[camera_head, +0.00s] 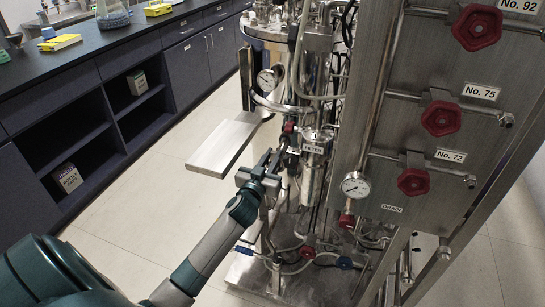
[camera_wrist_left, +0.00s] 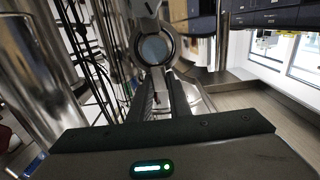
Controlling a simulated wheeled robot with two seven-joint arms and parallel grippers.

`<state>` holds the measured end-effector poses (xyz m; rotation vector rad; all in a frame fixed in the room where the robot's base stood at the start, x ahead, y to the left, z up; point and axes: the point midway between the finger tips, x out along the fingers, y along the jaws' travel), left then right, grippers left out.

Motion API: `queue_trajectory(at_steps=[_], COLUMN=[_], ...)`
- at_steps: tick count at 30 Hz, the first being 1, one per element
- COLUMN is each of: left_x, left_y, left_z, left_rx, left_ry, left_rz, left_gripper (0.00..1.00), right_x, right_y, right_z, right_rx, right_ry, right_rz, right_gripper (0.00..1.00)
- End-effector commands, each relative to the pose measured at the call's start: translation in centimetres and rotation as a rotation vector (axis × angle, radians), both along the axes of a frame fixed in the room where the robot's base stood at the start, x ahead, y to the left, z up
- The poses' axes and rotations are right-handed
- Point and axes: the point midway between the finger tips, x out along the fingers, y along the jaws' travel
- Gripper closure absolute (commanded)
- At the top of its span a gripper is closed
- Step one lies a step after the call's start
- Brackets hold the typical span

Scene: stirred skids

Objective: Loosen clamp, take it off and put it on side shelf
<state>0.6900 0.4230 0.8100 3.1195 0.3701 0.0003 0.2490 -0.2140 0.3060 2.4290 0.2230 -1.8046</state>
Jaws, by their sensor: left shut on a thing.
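A grey-blue round area shows inside the ring; I cannot tell whether the clamp still sits around a pipe. In the head view the clamp is small and mostly hidden by the gripper. The side shelf (camera_head: 225,143), a flat metal plate, is left of the gripper and appears empty. My right gripper is not in view.
A pressure gauge (camera_head: 267,80) and hoses are close above the gripper. A steel panel (camera_head: 425,110) with red valve knobs stands to the right. Dark cabinets (camera_head: 140,75) line the left, with open floor (camera_head: 150,210) between.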

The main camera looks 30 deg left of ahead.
Motion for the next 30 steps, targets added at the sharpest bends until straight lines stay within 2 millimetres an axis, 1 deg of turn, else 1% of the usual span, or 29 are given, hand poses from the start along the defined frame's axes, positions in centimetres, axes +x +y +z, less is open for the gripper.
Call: queue_trajectory(at_steps=[11, 30], left_x=[-0.45, -0.7], left_y=[-0.14, -0.17], left_z=[0.13, 0.11], left_rx=[0.0, 0.0], left_ry=[-0.002, -0.001], left_rz=[-0.001, 0.0], left_gripper=[1.0, 1.0], right_x=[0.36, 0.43], right_y=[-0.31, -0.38], right_z=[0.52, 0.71], right_rx=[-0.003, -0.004], right_ry=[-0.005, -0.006], right_rz=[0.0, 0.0], right_gripper=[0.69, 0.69])
